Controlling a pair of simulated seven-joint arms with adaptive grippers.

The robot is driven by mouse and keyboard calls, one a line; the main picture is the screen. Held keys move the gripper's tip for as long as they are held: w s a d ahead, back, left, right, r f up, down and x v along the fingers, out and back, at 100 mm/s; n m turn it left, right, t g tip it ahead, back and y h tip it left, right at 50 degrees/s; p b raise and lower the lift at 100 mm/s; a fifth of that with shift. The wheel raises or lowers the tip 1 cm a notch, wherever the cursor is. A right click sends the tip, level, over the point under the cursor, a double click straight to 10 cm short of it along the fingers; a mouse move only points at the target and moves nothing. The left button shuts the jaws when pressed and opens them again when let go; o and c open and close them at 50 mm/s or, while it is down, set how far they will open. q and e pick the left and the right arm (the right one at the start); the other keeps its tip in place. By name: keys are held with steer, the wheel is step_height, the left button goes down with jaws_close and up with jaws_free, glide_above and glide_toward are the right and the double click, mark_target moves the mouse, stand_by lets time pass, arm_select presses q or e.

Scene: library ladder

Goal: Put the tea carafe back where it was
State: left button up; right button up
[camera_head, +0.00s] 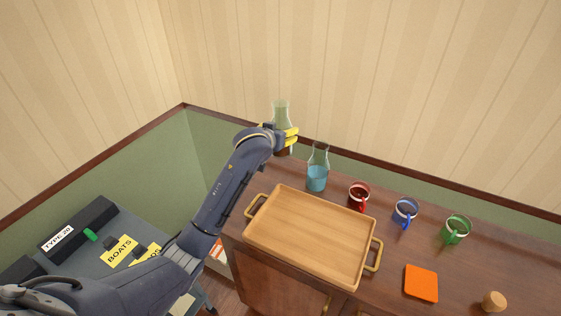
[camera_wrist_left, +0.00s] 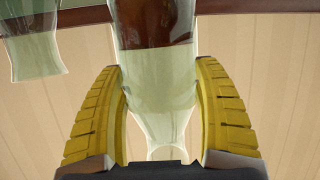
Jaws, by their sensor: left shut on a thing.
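My left gripper (camera_head: 291,137) is shut on the tea carafe (camera_head: 281,112), a clear glass flask, near the back left corner of the cabinet top. The carafe's upper part shows above the fingers; its lower part is mostly hidden by the gripper. In the left wrist view, which is upside down, the yellow fingers (camera_wrist_left: 163,115) stand on both sides of the carafe (camera_wrist_left: 160,90), and a brown band shows inside it. I cannot tell whether its base touches the cabinet top. My right gripper is not in view.
A carafe with blue liquid (camera_head: 317,178) stands just right of the gripper. Red (camera_head: 359,195), blue (camera_head: 406,212) and green (camera_head: 457,229) mugs continue rightward. A wooden tray (camera_head: 310,240) lies in front, an orange square (camera_head: 421,283) and cork (camera_head: 494,301) right of it. Walls stand behind.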

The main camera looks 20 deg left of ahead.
arm_select(q)
steer(key=shift+f, duration=6.05)
steer(key=shift+f, duration=0.1)
steer(key=o, duration=1.6)
steer(key=shift+f, duration=0.2)
steer(key=shift+r, duration=0.15)
steer(key=v, duration=1.2)
